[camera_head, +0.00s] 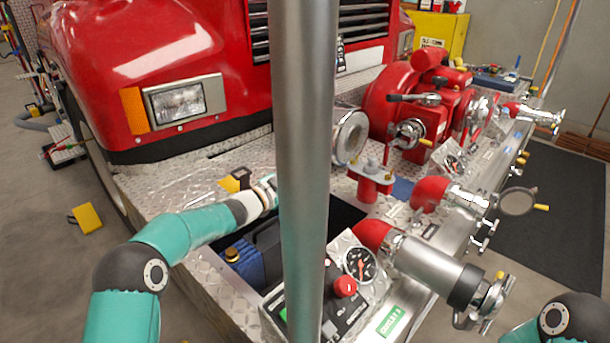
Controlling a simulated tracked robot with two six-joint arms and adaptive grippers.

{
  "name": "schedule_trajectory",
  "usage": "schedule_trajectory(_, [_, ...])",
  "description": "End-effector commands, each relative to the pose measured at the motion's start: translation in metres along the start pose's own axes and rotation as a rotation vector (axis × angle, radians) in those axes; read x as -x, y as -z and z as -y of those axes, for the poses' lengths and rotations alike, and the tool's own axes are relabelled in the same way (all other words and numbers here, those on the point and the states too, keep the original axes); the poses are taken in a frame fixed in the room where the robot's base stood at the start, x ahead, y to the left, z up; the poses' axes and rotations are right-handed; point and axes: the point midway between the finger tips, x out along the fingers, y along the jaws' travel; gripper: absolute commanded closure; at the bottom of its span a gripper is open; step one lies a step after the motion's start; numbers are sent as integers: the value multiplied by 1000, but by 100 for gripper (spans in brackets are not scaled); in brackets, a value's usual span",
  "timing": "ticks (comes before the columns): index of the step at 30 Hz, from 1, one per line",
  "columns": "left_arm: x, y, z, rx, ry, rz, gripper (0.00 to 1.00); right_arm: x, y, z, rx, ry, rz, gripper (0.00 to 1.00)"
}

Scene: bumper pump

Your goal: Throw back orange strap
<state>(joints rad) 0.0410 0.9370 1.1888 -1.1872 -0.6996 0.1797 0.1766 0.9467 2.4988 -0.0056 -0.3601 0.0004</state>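I cannot make out an orange strap for certain. A small orange-yellow piece (231,184) with a dark part beside it lies on the bumper's diamond plate, next to my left wrist. My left arm reaches in from the left over an open recess in the bumper. The fingers of my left gripper are hidden behind the grey vertical column, so their state does not show. Inside the recess is a blue and black item (246,264) with a yellow cap. My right arm shows only at the lower right corner, and its gripper is out of frame.
The red truck front (130,60) stands behind the bumper. A red pump (420,105), pipe fittings, a gauge (360,264) and a red knob (345,286) crowd the right side. A yellow block (87,218) lies on the floor at left. A dark mat (560,215) lies right.

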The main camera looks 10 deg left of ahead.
Motion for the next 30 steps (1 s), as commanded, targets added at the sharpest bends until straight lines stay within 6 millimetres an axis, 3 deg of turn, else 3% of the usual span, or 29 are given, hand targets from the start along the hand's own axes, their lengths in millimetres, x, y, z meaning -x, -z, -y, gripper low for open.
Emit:
schedule_trajectory(10, [0, 0, 3, -7, 4, 2, 100, 0, 0, 0, 0, 0, 0, 100])
schedule_trajectory(11, [0, 0, 3, -6, 4, 2, 84, 0, 0, 0, 0, 0, 0, 100])
schedule_trajectory(15, [0, 0, 2, -4, 3, 2, 64, 0, 0, 0, 0, 0, 0, 100])
schedule_trajectory(25, [2, 0, 1, -1, 1, 2, 64, 1, 0, 0, 0, 0, 0, 100])
schedule_trajectory(30, [13, -1, 2, 0, 2, 2, 64, 1, 0, 0, 0, 0, 0, 100])
